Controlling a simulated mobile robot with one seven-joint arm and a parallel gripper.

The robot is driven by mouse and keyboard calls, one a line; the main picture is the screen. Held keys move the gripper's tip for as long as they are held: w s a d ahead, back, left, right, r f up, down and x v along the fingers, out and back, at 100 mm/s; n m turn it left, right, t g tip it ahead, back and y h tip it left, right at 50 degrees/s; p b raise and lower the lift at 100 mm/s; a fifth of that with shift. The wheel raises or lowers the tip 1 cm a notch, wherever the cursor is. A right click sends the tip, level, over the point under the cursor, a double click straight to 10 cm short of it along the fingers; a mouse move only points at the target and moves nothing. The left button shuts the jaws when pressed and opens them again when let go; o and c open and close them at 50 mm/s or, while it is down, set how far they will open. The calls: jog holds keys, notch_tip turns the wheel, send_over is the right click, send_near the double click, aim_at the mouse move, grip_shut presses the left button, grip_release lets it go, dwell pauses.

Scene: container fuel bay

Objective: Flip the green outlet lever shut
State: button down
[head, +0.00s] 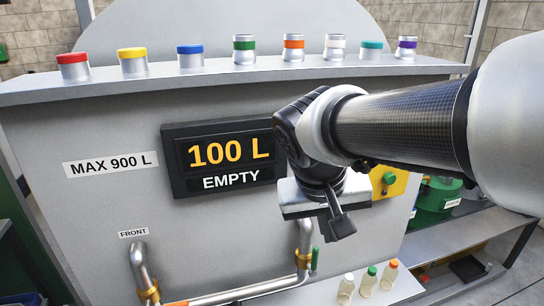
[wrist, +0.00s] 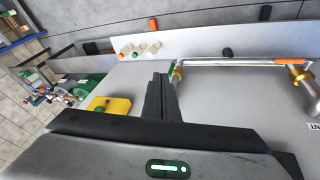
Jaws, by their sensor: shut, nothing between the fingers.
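The green outlet lever (head: 315,259) is a small upright handle beside the brass fitting (head: 303,259) on the right-hand vertical pipe. It stands roughly in line with that pipe. In the wrist view only a small part of the green lever (wrist: 172,68) shows, just beyond my fingertips and partly hidden by them. My gripper (head: 341,228) is shut and empty, fingers pointing down, above and to the right of the lever in the head view. In the wrist view my gripper (wrist: 160,77) has its dark fingers together, close to the lever; contact cannot be told.
An orange lever (head: 178,303) sits on the lower pipe at left. Several small bottles (head: 368,281) stand on the ledge at lower right. A yellow box (head: 391,183) is on the panel behind my wrist. The display (head: 224,157) reads 100 L, EMPTY. Colored caps line the top shelf.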

jog(key=w+a+f+h+b, duration=0.1)
jog(key=w+a+f+b, duration=0.3)
jog(key=f, duration=0.3)
jog(key=w+a+f+t+h+b, duration=0.1)
jog(key=w+a+f+b, duration=0.3)
jog(key=w+a+f, duration=0.2)
notch_tip(320, 180, down, 2)
jog(key=shift+w+h+b, duration=0.2)
jog(key=shift+h+b, duration=0.1)
jog(key=b, duration=0.3)
send_near(314, 262)
jog(key=w+f, duration=0.3)
jog(key=f, duration=0.2)
jog(key=shift+w+d, duration=0.2)
jog(key=shift+d, duration=0.35)
jog(key=shift+r+p, duration=0.1)
jog(key=shift+p, duration=0.2)
